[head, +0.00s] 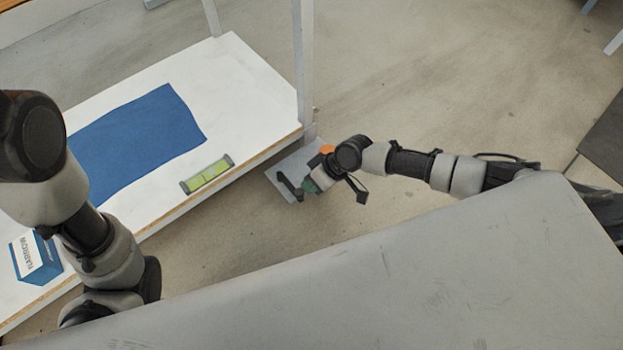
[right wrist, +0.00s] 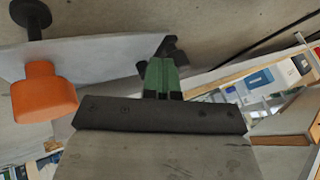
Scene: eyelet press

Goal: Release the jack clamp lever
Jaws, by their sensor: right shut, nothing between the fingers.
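An orange part (head: 327,149), which looks like the lever's grip, shows beside my right wrist, above a grey plate (head: 286,170) at the white table's corner leg. It shows larger in the right wrist view (right wrist: 43,92), left of the fingers and apart from them. A black post with a round end (right wrist: 30,17) stands behind it. My right gripper (head: 308,186) is over the plate; its green fingers (right wrist: 161,73) are shut with nothing between them. A dark bar (head: 289,186) shows close to the fingertips; contact is unclear. My left gripper is out of view.
The white table (head: 235,70) holds a blue mat (head: 140,137), a green spirit level (head: 206,174) and a blue-white box (head: 36,258). A table leg (head: 303,60) rises beside the plate. A grey surface (head: 400,280) fills the front.

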